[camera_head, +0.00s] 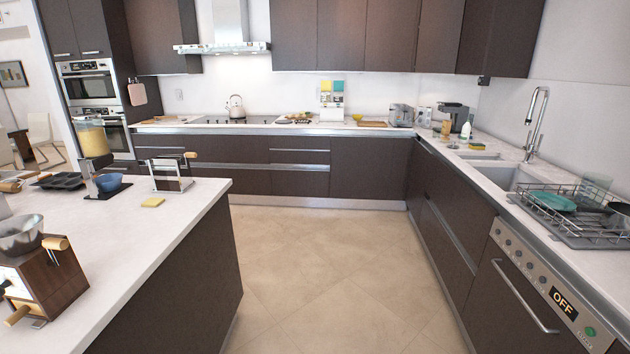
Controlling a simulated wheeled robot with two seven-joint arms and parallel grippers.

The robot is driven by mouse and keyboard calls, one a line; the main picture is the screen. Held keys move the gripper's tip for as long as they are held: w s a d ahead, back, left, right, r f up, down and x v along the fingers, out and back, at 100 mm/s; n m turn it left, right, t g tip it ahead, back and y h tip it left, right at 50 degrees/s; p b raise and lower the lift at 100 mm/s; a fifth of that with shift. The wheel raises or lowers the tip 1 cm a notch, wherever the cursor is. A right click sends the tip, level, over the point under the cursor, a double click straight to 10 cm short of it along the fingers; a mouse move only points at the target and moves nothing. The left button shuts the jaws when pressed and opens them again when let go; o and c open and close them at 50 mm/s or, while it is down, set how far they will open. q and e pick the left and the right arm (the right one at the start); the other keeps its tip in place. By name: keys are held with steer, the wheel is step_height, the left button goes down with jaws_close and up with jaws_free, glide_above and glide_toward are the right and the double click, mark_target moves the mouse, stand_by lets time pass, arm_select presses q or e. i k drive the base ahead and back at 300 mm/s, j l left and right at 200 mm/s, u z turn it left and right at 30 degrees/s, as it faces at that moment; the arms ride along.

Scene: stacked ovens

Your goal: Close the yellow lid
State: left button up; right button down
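A small yellow panel (326,86), which looks like the yellow lid, stands upright at the back of the far counter. It rises above a white container (331,114), beside a similar teal panel (338,86). It appears raised, but it is too small and distant to see how it joins the container. Neither of my grippers is in view.
Open tiled floor (320,260) lies between the island (130,260) at left and the dishwasher counter (545,285) at right. The far counter holds a kettle (235,107), a cutting board (373,124) and a toaster (401,115). A dish rack (580,235) stands at right.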

mark_target(326, 85)
steer(key=i, duration=3.55)
steer(key=l+z, duration=0.05)
steer(key=l, duration=0.05)
